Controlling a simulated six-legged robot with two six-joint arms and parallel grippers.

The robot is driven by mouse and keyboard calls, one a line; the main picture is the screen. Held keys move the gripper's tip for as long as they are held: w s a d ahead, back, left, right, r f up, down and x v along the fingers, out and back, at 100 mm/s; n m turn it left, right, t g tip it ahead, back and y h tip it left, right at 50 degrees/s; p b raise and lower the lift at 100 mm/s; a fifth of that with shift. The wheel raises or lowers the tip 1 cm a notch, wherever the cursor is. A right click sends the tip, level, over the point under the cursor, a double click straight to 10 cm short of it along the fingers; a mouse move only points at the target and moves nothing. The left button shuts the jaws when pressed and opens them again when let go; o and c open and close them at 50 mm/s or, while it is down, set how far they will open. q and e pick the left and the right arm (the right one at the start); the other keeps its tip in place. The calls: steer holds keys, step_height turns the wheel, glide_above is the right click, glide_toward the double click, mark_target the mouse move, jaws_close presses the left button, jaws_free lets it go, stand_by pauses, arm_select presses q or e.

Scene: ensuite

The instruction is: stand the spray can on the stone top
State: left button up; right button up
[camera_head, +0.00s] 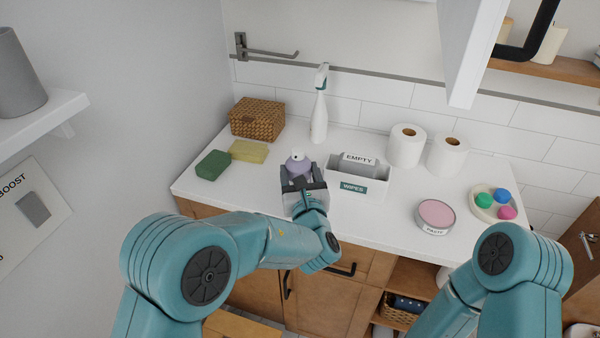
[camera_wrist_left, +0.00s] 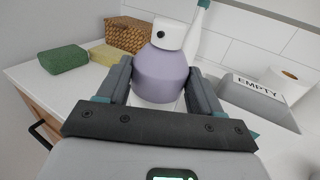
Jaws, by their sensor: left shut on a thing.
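The spray can (camera_head: 297,164) has a lilac body and a white nozzle cap. It is upright between the fingers of my left gripper (camera_head: 302,180), which is shut on it. In the left wrist view the can (camera_wrist_left: 166,78) stands between the two fingers of the gripper (camera_wrist_left: 158,88). The can is over the front part of the white stone top (camera_head: 385,210). Its base is hidden by the gripper, so I cannot tell whether it touches the top. My right arm shows at the lower right, but its gripper is not in view.
Behind are a white spray bottle (camera_head: 319,115), a wicker box (camera_head: 257,119), and green (camera_head: 213,165) and yellow (camera_head: 249,151) sponges. A wipes box (camera_head: 357,188) stands close right of the can. Paper rolls (camera_head: 406,147), a pink tin (camera_head: 435,216) and a dish (camera_head: 484,212) are further right.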

arm_select(q)
steer(key=shift+s, duration=0.1)
steer(key=shift+b, duration=0.35)
steer(key=o, duration=1.2)
steer(key=shift+f, duration=0.1)
